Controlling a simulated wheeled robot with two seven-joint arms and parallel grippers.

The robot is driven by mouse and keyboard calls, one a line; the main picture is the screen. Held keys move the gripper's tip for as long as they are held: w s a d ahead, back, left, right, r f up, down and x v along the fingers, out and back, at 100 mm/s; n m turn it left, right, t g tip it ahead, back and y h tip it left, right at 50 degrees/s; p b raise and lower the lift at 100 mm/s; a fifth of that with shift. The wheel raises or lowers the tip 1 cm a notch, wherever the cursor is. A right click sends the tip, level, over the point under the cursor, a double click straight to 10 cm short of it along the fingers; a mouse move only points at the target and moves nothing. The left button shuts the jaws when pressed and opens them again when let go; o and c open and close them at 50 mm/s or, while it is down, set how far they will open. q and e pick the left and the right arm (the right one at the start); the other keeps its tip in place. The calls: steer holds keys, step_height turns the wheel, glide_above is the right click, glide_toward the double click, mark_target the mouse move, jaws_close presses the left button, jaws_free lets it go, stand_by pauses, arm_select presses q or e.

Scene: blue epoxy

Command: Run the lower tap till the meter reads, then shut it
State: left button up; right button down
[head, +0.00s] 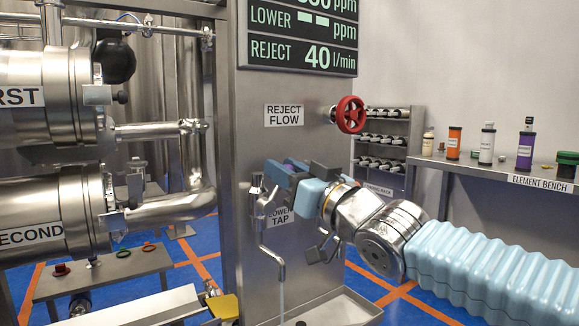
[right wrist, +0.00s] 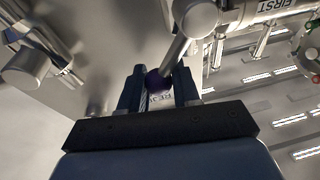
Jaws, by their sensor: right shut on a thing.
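The meter (head: 300,36) shows dashes for LOWER ppm and 40 l/min for REJECT. Its top row is cut off. My left gripper is not in view.
A red handwheel (head: 350,114) sits on the panel's right edge above my right wrist. Steel vessels marked FIRST and SECOND (head: 35,225) fill the left. A shallow steel tray (head: 345,308) lies below the spout. The element bench (head: 500,172) with bottles stands at right.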

steer(key=shift+f, duration=0.15)
stand_by(0.3)
steer(key=c, duration=0.9)
jaws_free()
steer(key=shift+w, duration=0.1)
steer(key=shift+o, duration=0.2)
steer(key=shift+s+d, duration=0.35)
steer(key=shift+s, duration=0.1)
steer(key=p+v, duration=0.2)
steer(key=v, duration=1)
steer(key=shift+s+d, duration=0.25)
steer(key=shift+f, duration=0.1)
